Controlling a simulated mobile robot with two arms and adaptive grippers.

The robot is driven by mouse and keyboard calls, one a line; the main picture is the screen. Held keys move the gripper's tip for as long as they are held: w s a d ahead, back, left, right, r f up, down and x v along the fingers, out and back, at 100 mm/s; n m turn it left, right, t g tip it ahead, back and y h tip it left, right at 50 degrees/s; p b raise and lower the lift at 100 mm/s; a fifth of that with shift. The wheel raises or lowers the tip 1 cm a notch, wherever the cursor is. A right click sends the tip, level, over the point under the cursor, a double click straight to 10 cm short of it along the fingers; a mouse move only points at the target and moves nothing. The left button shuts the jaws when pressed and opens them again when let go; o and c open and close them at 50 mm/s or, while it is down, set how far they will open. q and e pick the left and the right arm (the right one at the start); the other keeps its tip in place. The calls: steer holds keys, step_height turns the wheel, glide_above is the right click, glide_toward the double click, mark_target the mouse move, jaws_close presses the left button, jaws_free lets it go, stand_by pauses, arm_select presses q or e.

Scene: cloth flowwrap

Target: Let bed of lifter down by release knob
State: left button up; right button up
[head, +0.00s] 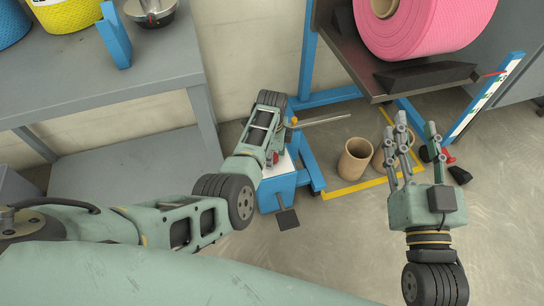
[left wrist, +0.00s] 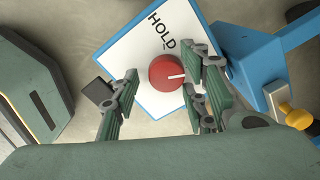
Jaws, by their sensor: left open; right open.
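The release knob (left wrist: 166,72) is round and red with a white pointer line, on a white plate (left wrist: 130,55) marked HOLD. In the head view my left arm covers much of the lifter's blue base (head: 276,193), and my left fingers are hidden. The lifter's dark bed (head: 347,50) stands raised, bearing a large pink roll (head: 430,25). My right gripper (head: 414,140) is open and empty, fingers pointing up the picture.
A metal rod (head: 325,119) sticks out beside my left arm. A yellow knob (left wrist: 297,116) is at right in the left wrist view. Cardboard tubes (head: 355,160) stand on the floor inside yellow tape (head: 350,189). A grey workbench (head: 150,75) is at the left. The lower right floor is clear.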

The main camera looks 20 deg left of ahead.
stand_by(0.3)
arm_select(q)
steer(key=shift+s+f, duration=0.1)
steer(key=shift+f, duration=0.05)
steer(key=c, duration=1)
steer(key=shift+d, duration=0.1)
